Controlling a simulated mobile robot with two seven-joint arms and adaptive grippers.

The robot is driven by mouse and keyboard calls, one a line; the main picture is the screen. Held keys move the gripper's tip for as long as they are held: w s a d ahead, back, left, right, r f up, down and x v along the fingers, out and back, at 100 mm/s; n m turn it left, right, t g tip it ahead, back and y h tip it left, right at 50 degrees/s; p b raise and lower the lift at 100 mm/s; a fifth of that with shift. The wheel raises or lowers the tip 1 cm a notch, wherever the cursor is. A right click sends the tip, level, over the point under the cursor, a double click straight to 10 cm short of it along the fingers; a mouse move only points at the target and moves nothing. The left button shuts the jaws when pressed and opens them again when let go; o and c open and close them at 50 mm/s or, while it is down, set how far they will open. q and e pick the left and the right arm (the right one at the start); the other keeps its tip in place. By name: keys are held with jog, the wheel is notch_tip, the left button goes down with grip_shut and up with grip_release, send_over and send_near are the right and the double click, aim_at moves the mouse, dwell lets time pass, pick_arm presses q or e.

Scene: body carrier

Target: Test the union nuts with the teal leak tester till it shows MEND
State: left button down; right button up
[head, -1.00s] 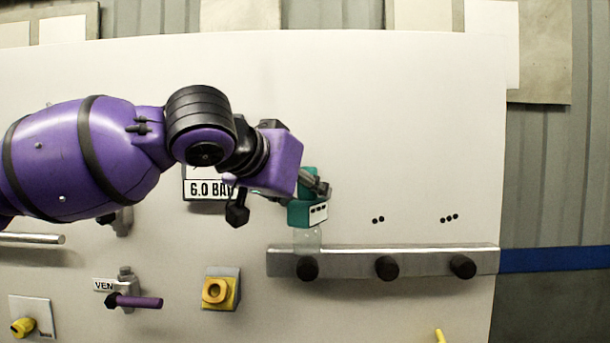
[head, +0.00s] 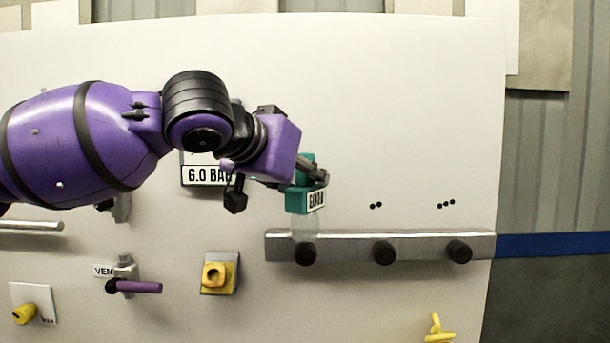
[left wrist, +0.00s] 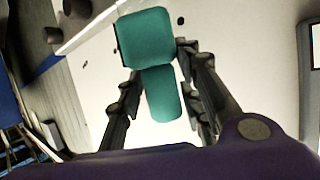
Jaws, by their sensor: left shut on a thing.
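My left gripper (head: 312,172) is shut on the teal leak tester (head: 298,201). The tester's small display reads GOOD. Its pale, clear lower end is just above the leftmost union nut (head: 306,254) on the grey pipe bar; I cannot tell if they touch. The middle nut (head: 383,253) and the right nut (head: 459,252) are dark knobs on the same bar, with two dots and three dots above them. In the left wrist view the tester (left wrist: 146,40) is between the fingers. My right gripper is not in view.
The grey bar (head: 345,246) runs across the white panel (head: 400,110) to a blue strip (head: 550,245). Below are a purple-handled VEN valve (head: 138,287), a yellow-ringed block (head: 216,275), a yellow knob (head: 25,313) and a yellow part (head: 438,330). A 6.0 BAR sign (head: 203,175) is partly behind my arm.

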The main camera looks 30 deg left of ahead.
pick_arm(q)
jog(key=shift+f, duration=0.7)
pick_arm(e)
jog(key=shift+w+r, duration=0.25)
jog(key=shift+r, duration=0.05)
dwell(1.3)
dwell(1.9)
pick_arm(q)
jog(key=shift+w+r, duration=0.1)
jog(key=shift+r, duration=0.55)
notch_tip(320, 180, up, 2)
jog(key=shift+r+b, duration=0.25)
jog(key=shift+b, duration=0.3)
notch_tip(320, 180, up, 2)
jog(key=shift+r+b, duration=0.25)
jog(key=shift+b, duration=0.05)
jog(key=shift+r, duration=0.4)
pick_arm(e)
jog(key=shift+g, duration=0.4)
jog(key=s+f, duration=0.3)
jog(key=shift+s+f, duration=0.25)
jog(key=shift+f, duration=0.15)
